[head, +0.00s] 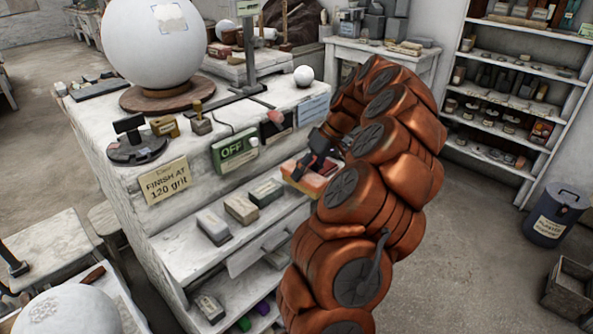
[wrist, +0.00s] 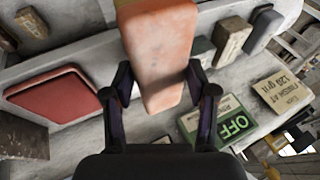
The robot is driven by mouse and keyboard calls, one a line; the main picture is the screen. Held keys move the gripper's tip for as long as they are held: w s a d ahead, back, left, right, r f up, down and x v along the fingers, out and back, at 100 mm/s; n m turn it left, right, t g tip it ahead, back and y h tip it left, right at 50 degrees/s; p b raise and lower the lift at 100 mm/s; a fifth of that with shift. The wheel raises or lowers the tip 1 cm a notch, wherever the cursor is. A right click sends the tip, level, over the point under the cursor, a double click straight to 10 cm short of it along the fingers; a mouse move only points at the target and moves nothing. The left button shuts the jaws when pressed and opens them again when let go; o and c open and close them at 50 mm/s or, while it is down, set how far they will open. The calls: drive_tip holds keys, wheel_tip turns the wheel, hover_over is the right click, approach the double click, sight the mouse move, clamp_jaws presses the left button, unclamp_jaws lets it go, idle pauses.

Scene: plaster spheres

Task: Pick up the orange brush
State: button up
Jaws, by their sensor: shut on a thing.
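The orange brush (head: 308,183) is a block with an orange body and a paler face. In the head view it is at my gripper (head: 316,160), in front of the upper shelf of the white workbench, partly hidden by my arm. In the wrist view the orange brush (wrist: 160,60) stands between the two dark fingers of my gripper (wrist: 160,88), which are shut on its sides. Its far end runs out of the top of the wrist view. I cannot tell whether it touches the shelf.
On the workbench shelf (head: 190,262) lie several blocks, among them a tan one (head: 241,209) and a grey one (head: 213,227). A green OFF box (head: 235,150) hangs on the bench front. A large white sphere (head: 150,50) stands on top. Open floor lies right.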

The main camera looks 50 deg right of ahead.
sight(326, 185)
drive_tip(key=s+a+b, duration=0.1)
drive_tip(key=s+b, duration=0.1)
drive_tip(key=s, duration=0.6)
drive_tip(key=shift+s+a+r, duration=0.15)
drive_tip(key=shift+a+r, duration=0.2)
drive_tip(key=shift+r, duration=0.05)
